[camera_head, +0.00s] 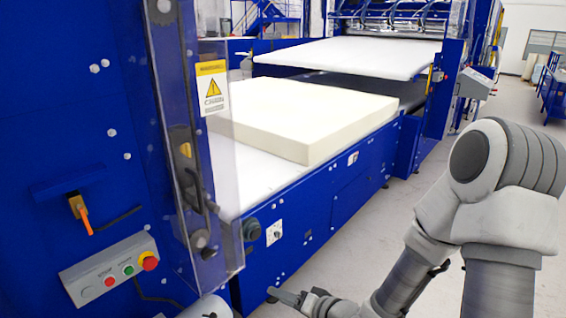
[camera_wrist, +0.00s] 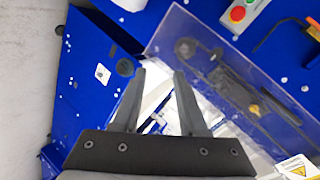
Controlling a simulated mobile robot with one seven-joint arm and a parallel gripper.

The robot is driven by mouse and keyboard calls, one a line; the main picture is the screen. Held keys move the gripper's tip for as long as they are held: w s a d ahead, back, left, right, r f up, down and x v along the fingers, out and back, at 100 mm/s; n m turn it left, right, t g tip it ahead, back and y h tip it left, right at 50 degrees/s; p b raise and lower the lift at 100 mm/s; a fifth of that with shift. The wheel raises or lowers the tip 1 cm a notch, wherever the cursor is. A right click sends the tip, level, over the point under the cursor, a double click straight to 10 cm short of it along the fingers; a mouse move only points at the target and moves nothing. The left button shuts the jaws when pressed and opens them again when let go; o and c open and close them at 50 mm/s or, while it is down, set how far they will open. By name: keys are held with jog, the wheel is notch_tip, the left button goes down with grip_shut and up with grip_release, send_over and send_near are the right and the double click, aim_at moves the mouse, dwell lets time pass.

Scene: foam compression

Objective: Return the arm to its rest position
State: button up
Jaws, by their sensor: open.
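My arm (camera_head: 490,190) stands on the right side of the head view, bent, with its forearm reaching down and left. My gripper (camera_head: 288,297) is low in the head view, in front of the blue machine's side, near its lower front corner. In the wrist view my gripper (camera_wrist: 158,78) shows two dark fingers standing apart with nothing between them. The machine's clear guard panel lies beyond the fingertips.
A cream foam block (camera_head: 310,120) lies on the white bed of the blue machine (camera_head: 335,205). A control box (camera_head: 108,270) with red and green buttons is at the lower left. A clear guard panel (camera_head: 225,185) stands beside it. Grey floor (camera_head: 405,210) is clear along the machine.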

jog(key=s+d+r+n+h, duration=0.1)
jog(key=d+r+n+h, duration=0.2)
jog(key=d+r+h, duration=0.9)
jog(key=s+d+r+g+y, duration=0.1)
jog(key=s+r, duration=0.4)
jog(key=s, duration=0.3)
jog(key=s+d+r+g+y, duration=0.1)
jog(key=s+r+g, duration=0.1)
jog(key=s+r, duration=0.3)
jog(key=s, duration=0.4)
jog(key=shift+y, duration=0.4)
jog(key=shift+r, duration=0.1)
